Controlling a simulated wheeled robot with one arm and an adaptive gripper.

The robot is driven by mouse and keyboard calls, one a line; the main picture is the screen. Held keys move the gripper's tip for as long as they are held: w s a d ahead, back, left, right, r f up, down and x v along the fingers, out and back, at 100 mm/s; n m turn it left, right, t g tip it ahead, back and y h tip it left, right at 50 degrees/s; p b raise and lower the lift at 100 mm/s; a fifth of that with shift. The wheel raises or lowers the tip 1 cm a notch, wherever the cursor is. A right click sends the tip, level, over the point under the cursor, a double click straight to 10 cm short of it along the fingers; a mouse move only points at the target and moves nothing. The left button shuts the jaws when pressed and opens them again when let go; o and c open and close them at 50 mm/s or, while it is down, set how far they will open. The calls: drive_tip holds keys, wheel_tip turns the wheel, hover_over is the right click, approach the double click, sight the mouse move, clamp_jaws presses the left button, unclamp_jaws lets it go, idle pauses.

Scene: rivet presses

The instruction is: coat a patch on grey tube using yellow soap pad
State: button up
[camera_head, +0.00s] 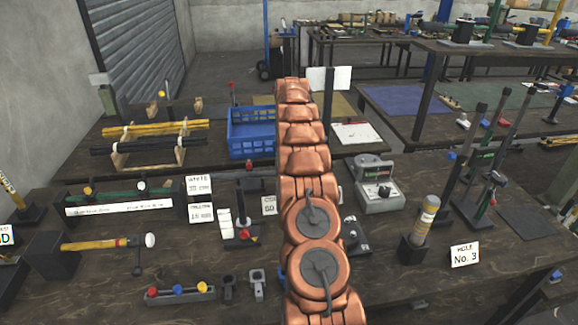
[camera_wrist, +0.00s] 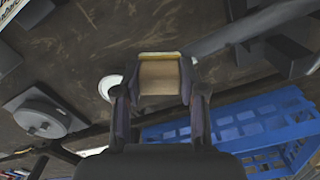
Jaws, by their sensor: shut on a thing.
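In the wrist view my gripper (camera_wrist: 160,96) is shut on a small block with a tan face and a yellow far edge, which looks like the yellow soap pad (camera_wrist: 160,78). A long grey tube (camera_wrist: 255,27) runs from the upper right of that view toward the pad. The tube's near end lies close to the pad's right side; I cannot tell whether they touch. A dark block (camera_wrist: 288,55) is beside the tube. In the head view my copper arm hides the gripper and the pad, and I cannot pick out the grey tube for sure.
A blue basket (camera_head: 250,133) stands left of my arm; it also shows in the wrist view (camera_wrist: 245,120). A rack holds a yellow tube (camera_head: 155,128) and a black tube (camera_head: 150,144).

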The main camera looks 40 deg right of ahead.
drive_tip(key=shift+r+p, duration=0.85)
drive_tip(key=shift+r, duration=1.75)
drive_tip(key=shift+r+p, duration=0.85)
drive_tip(key=shift+r, duration=0.7)
